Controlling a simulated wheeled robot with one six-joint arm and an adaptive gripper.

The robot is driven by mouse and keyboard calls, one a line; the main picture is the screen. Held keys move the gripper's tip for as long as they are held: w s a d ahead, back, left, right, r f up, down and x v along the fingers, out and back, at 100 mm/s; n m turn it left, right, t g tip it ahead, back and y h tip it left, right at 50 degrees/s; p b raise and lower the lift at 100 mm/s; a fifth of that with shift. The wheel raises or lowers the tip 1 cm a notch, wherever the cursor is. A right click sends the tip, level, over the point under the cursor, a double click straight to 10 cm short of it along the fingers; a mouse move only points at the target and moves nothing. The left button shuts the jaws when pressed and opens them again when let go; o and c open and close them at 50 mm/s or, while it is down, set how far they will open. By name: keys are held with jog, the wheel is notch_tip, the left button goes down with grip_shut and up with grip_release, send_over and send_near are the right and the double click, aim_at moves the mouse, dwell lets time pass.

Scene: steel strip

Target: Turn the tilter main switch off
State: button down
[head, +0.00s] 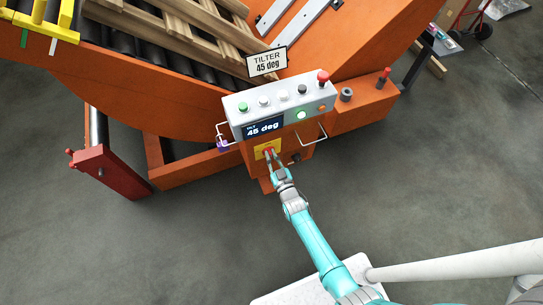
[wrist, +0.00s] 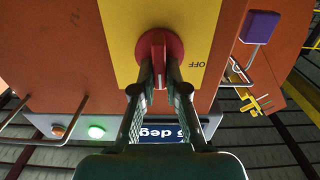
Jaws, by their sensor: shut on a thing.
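The tilter main switch (wrist: 160,38) is a red rotary knob on a yellow plate (wrist: 120,30), on the front of the orange control post. In the wrist view its grip bar stands about upright in the picture, and the word OFF reads upside down to its right. My gripper (wrist: 160,75) is shut on the bar, one finger on each side. In the head view my gripper (head: 271,156) reaches the yellow plate (head: 261,147) and partly hides the red knob. The display (head: 265,127) above reads 45 deg.
The grey button panel (head: 285,97) carries several buttons, a red mushroom button (head: 323,77) and a lit green lamp (head: 302,115). Wire handles and a purple padlock (head: 223,145) flank the switch. The orange tilter (head: 100,75) stands behind. Floor (head: 200,240) in front is clear.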

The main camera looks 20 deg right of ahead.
jog(key=shift+a+f+n, duration=0.2)
jog(key=shift+n, duration=2.65)
jog(key=shift+a+f+n, duration=0.2)
jog(key=shift+a+n, duration=0.05)
jog(key=shift+n, duration=2.65)
jog(key=shift+a+f+n, duration=0.2)
jog(key=shift+n, duration=2.65)
jog(key=c, duration=1.2)
grip_release()
jog(key=s, duration=1.2)
